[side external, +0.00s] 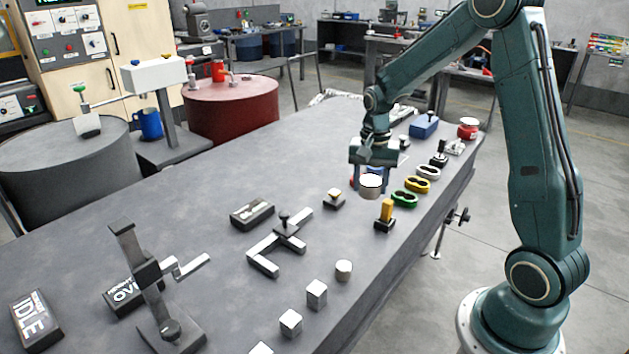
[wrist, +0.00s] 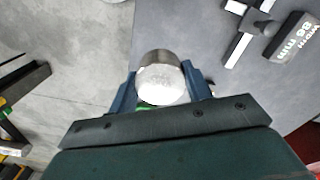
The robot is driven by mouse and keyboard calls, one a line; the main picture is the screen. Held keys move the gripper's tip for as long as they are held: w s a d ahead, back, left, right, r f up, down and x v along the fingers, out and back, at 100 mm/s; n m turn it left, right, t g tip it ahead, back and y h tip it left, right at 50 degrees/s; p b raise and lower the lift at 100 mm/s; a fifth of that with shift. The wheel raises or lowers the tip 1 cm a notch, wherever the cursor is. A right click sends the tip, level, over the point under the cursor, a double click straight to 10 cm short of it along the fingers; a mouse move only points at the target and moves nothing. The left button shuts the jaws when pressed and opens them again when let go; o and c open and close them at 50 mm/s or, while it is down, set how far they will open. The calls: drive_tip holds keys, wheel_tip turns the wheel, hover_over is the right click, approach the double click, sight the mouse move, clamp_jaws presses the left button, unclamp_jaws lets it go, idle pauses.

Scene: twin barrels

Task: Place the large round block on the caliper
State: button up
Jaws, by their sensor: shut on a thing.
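The large round block (side external: 371,188), a silvery cylinder, is held upright above the table in the side external view. In the wrist view the block (wrist: 160,80) sits between the two blue fingers of my gripper (wrist: 159,90), which are shut on its sides. In the side external view my gripper (side external: 371,172) points down over the right part of the table. The caliper (side external: 279,243), a dark and grey tool with jaws and a slider, lies flat to the left and nearer the camera, apart from the block. Part of the caliper (wrist: 240,37) shows at the wrist view's upper right.
A display box (side external: 252,213) lies beside the caliper. Green (side external: 404,199) and yellow (side external: 417,185) slotted pieces lie near the right edge. A yellow post (side external: 387,210) stands below my gripper's area. A height gauge (side external: 158,290) stands at front left. Several small metal blocks line the front.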

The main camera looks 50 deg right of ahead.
drive_tip(key=w+a, duration=0.6)
drive_tip(key=w, duration=0.3)
hover_over(281, 259)
drive_tip(key=shift+r, duration=0.2)
wheel_tip(281, 259, down, 16)
drive_tip(key=shift+r, duration=0.1)
idle(0.3)
drive_tip(key=shift+f, duration=2.1)
drive_tip(key=shift+f, duration=0.2)
drive_tip(key=o, duration=1.3)
drive_tip(key=shift+s, duration=0.1)
drive_tip(key=shift+c, duration=0.2)
